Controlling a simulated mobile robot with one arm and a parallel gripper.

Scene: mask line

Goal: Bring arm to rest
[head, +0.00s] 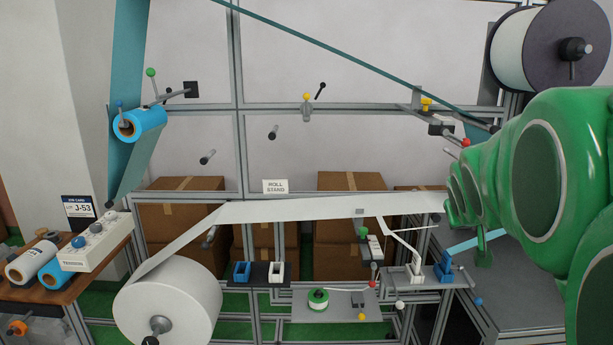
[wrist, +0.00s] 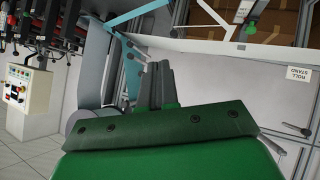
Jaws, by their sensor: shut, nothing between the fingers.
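My green arm fills the right side of the head view and is raised in front of the mask line. In the wrist view my gripper (wrist: 160,66) shows two grey fingers side by side, shut and empty. They point towards the frame and the white web, apart from both as far as I can tell. In the head view the arm hides the gripper's fingers for the most part, and also part of the right-hand machinery.
A white roll (head: 168,305) feeds a white web (head: 330,208) across to the right, close to my arm. A tension box (head: 96,243) stands on the left bench. Cardboard boxes (head: 350,235) sit behind the frame. A dark-flanged reel (head: 550,45) hangs above my arm.

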